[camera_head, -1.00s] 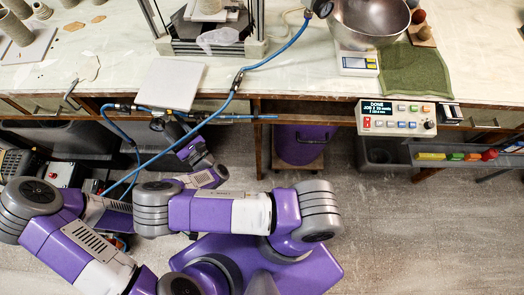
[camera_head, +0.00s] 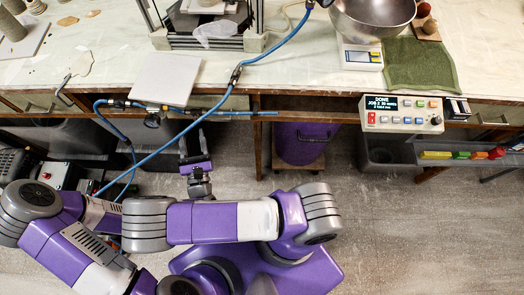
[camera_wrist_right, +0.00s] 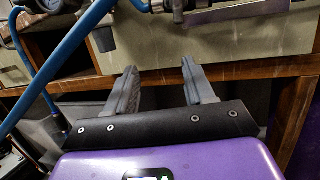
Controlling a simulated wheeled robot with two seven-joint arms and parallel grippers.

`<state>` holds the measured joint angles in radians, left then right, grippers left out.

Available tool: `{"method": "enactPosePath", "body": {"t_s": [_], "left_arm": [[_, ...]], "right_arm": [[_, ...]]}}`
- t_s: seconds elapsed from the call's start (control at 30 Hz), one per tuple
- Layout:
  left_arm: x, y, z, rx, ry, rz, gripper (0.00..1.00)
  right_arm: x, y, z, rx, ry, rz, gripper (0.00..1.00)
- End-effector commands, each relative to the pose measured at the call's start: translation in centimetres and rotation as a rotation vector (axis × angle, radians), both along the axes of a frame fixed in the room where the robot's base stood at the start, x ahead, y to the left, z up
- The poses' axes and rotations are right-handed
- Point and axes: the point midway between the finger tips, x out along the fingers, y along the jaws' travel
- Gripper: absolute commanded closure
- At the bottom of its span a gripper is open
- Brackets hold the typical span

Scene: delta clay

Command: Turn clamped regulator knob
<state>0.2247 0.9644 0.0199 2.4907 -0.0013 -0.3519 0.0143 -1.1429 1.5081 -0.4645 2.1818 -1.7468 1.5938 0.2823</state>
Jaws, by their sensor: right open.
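The regulator (camera_head: 152,120) is a dark round fitting on the blue air line at the bench's front edge, below a pale square board. In the right wrist view a dark grey cylinder (camera_wrist_right: 103,38), which looks like its knob, hangs up and left of the fingers. My right gripper (camera_head: 190,150) is in front of the bench, right of and lower in the picture than the regulator. Its two grey fingers (camera_wrist_right: 160,85) are apart and empty, pointing at the bench front. They appear not to touch the regulator. My left gripper is out of view.
A blue hose (camera_head: 185,128) runs diagonally across the bench edge, left of the fingers in the wrist view. The pale board (camera_head: 165,80) overhangs the edge. A control box (camera_head: 401,115) reads DONE. A purple bin (camera_head: 300,145) stands under the bench. Open floor lies to the right.

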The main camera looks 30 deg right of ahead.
Motion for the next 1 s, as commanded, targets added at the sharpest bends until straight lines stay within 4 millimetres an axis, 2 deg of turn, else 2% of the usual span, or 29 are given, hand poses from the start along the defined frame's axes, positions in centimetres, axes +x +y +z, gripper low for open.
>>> {"method": "enactPosePath", "body": {"t_s": [0.2,0.47,0.7,1.0], "left_arm": [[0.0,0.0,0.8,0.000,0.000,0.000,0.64],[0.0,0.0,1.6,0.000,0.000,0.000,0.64],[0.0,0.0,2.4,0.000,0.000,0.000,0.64],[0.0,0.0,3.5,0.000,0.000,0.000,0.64]], "right_arm": [[-0.7,-4.3,-1.0,0.055,0.092,-0.176,0.47],[-2.5,-8.8,-2.6,0.137,0.200,-0.382,0.47],[-5.2,-12.6,-4.2,0.235,0.302,-0.581,0.47],[-9.6,-15.9,-6.3,0.390,0.425,-0.828,0.47]]}}
